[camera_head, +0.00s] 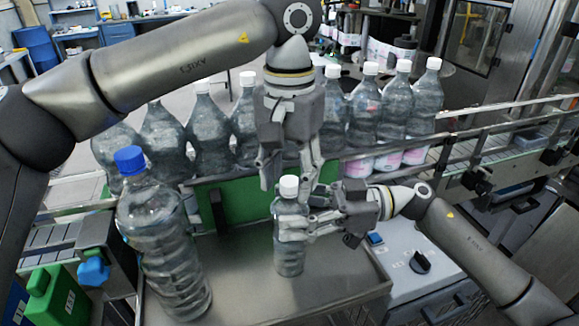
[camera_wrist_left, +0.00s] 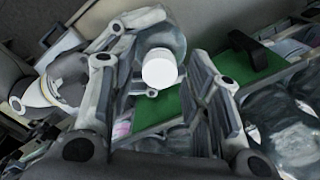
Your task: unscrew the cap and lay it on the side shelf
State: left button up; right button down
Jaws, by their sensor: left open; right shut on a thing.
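A small clear bottle stands upright on the metal side shelf (camera_head: 240,290), with a white cap (camera_head: 289,186) on its top. My right gripper (camera_head: 292,226) is shut on the bottle (camera_head: 289,262) around its upper body. My left gripper (camera_head: 290,180) points down from above, its open fingers around the cap's height. In the left wrist view the white cap (camera_wrist_left: 160,70) shows between the two open fingers, with the bottle's shoulder (camera_wrist_left: 162,38) beyond it. Whether a finger touches the cap cannot be told.
A large bottle with a blue cap (camera_head: 165,240) stands on the shelf's left part. Several white-capped bottles line the conveyor behind. A control box with a black knob (camera_head: 420,262) is at right. The shelf's front middle is clear.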

pick_arm(q)
grip_shut()
jog(key=n, duration=0.4)
jog(key=shift+n, duration=0.3)
jog(key=n, duration=0.9)
jog(key=shift+r, duration=0.1)
jog(key=n, duration=1.6)
jog(key=shift+w, duration=0.1)
pick_arm(e)
jog(key=shift+s, duration=0.1)
pick_arm(q)
jog(key=n, duration=1.2)
jog(key=shift+r+n, duration=0.1)
jog(key=shift+n, duration=0.2)
jog(key=n, duration=0.6)
jog(key=shift+w, duration=0.1)
pick_arm(e)
jog(key=shift+s+a, duration=0.1)
pick_arm(q)
jog(key=n, duration=0.6)
